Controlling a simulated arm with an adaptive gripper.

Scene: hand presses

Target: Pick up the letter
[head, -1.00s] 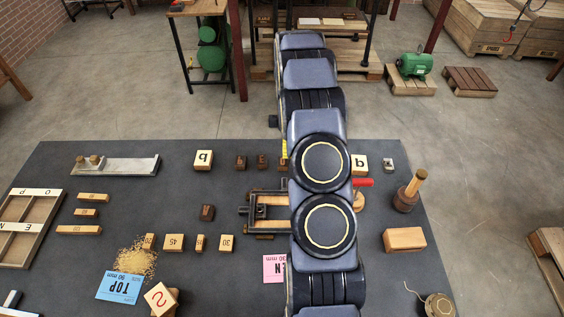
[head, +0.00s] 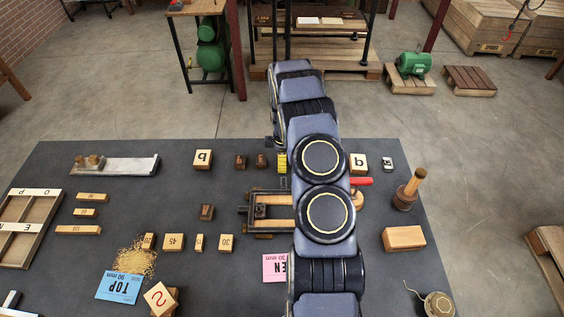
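Several blocks with letters lie on the dark table. Two small dark brown letter blocks stand side by side, the left one (head: 240,161) and the right one (head: 262,160); a third brown block (head: 207,212) lies nearer. Larger pale blocks carry letters: one at the left (head: 203,159), one right of my arm (head: 359,163), and a tilted one with a red S (head: 160,299). My gripper is mostly hidden behind my arm; a yellow striped part beside the arm may belong to it. I cannot see its fingertips or whether it holds anything.
A wooden press frame (head: 270,212) stands close beside my arm, with a red handle (head: 361,181) on the other side. A mallet (head: 409,189), a wood block (head: 404,238), number blocks, a blue card (head: 119,287) and a pink card (head: 273,267) lie around. The table's right middle has free room.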

